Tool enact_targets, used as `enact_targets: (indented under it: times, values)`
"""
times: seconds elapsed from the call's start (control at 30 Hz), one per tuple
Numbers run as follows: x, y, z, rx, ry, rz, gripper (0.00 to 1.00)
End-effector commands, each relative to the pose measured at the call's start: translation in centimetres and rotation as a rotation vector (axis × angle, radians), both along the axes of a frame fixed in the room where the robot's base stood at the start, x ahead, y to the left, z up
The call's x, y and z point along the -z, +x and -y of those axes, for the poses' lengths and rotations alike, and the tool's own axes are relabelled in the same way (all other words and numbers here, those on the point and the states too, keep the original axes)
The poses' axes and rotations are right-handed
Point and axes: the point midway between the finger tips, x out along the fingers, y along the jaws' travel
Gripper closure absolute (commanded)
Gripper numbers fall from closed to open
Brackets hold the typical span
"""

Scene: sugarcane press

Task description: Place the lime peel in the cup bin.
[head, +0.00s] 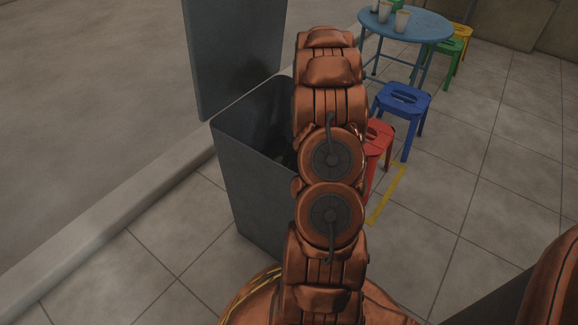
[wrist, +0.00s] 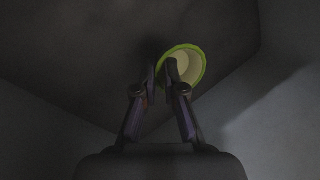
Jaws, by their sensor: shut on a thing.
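The lime peel (wrist: 197,58) shows in the wrist view as a hollow half with a green rim and a pale inside. My gripper (wrist: 162,72) is shut on the peel's near-left edge, between its two dark fingertips. Dark grey walls surround the gripper and peel in the wrist view. In the head view a tall dark grey bin (head: 258,190) stands open, with its lid (head: 235,50) raised behind it. My arm covers the bin's right part, and my gripper and the peel are hidden there. I see no label on the bin.
A red stool (head: 378,140) and a blue stool (head: 403,100) stand right of the bin. A blue round table (head: 425,28) with several cups is behind them. A low kerb (head: 100,225) runs along the left. Tiled floor at right is clear.

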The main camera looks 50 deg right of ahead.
Motion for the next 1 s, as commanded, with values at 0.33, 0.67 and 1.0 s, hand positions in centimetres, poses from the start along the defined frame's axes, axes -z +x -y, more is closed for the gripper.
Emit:
enact_targets:
  times: [0.33,0.67,1.0]
  values:
    - [2.6,0.0,0.0,-0.001,-0.001,0.001,1.0]
    - [2.8,0.0,0.0,-0.001,-0.002,0.0,0.83]
    - [2.8,0.0,0.0,-0.001,-0.002,0.0,0.66]
